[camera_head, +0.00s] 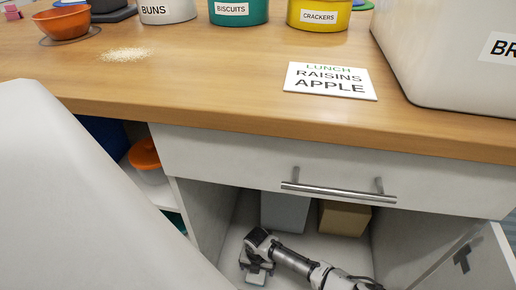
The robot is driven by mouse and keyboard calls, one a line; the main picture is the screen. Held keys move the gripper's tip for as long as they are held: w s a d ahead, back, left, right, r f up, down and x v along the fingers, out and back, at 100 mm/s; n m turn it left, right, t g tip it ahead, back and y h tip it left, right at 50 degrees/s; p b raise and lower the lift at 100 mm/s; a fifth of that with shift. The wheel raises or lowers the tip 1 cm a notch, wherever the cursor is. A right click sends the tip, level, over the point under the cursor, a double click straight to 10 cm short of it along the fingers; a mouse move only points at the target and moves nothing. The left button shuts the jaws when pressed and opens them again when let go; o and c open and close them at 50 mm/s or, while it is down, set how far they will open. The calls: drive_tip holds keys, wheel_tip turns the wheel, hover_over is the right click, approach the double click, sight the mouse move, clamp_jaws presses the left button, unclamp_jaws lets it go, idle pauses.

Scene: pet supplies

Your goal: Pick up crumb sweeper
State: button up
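My gripper (256,274) is low in the open cabinet under the counter, pointing down at the cabinet's left side. A small pale blue patch (255,280) shows at its fingertips. I cannot tell whether this is part of the crumb sweeper or of the gripper, or whether the fingers are open or shut. No crumb sweeper can be clearly made out. A patch of pale crumbs (127,55) lies on the wooden counter (200,85) at upper left.
A grey box (285,212) and a brown box (344,218) stand at the cabinet's back. A closed drawer (230,165) with a bar handle (338,192) is above my arm. The cabinet door (440,262) stands open at right. Canisters, an orange bowl (62,23) and a lunch card (330,82) are on the counter.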

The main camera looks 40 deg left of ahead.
drive_tip(key=shift+f, duration=0.4)
drive_tip(key=shift+c, duration=0.2)
drive_tip(key=c, duration=1.1)
wheel_tip(320, 180, up, 20)
drive_tip(key=p, duration=0.4)
drive_tip(key=shift+p, duration=0.4)
drive_tip(key=o, duration=0.5)
drive_tip(key=shift+c, duration=0.2)
drive_tip(key=c, duration=0.3)
